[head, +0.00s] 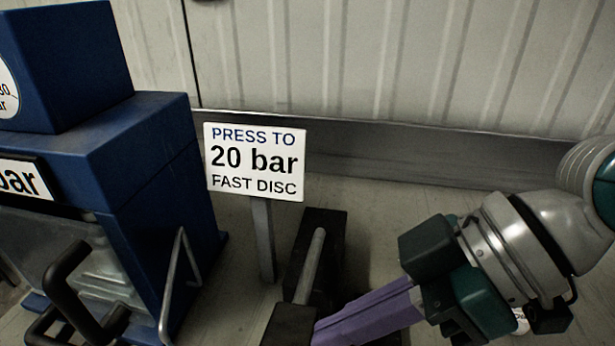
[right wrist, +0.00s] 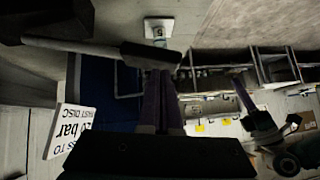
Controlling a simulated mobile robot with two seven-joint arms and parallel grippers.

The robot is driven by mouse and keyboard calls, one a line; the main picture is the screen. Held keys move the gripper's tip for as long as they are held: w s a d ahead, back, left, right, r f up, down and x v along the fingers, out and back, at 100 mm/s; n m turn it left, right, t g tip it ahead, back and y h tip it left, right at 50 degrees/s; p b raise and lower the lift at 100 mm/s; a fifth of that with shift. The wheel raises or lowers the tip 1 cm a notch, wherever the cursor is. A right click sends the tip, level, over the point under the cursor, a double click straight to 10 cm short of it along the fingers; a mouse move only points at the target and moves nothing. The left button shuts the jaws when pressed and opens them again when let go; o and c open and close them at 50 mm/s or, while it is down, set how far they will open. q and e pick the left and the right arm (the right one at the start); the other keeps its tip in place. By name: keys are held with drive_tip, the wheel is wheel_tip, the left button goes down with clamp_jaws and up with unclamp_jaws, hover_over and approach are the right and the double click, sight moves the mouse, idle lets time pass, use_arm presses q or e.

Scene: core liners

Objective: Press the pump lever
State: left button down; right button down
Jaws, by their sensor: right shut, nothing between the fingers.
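The pump lever is a grey rod (head: 311,265) with a dark block-like grip (head: 289,326) at its near end, rising from a dark pump body (head: 325,222). In the right wrist view the rod (right wrist: 70,45) runs across the top left to the grip (right wrist: 150,56). My right gripper (head: 322,333) has its purple fingers shut and empty. Their tips are right at the grip; whether they touch it I cannot tell. In the right wrist view the fingertips (right wrist: 159,76) meet the grip's edge. My left gripper (right wrist: 241,92) shows small at the right; its opening is unclear.
A white sign (head: 255,161) reading "PRESS TO 20 bar FAST DISC" stands on a post behind the pump. A blue machine (head: 150,170) with dark bent handles (head: 68,290) fills the left. A ribbed wall (head: 400,60) closes the back.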

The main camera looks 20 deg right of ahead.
use_arm(q)
drive_tip(key=shift+f, duration=0.15)
use_arm(e)
drive_tip(key=shift+a+v, duration=0.2)
drive_tip(key=shift+v, duration=2.45)
drive_tip(key=shift+s+r, duration=0.1)
drive_tip(key=shift+r, duration=0.05)
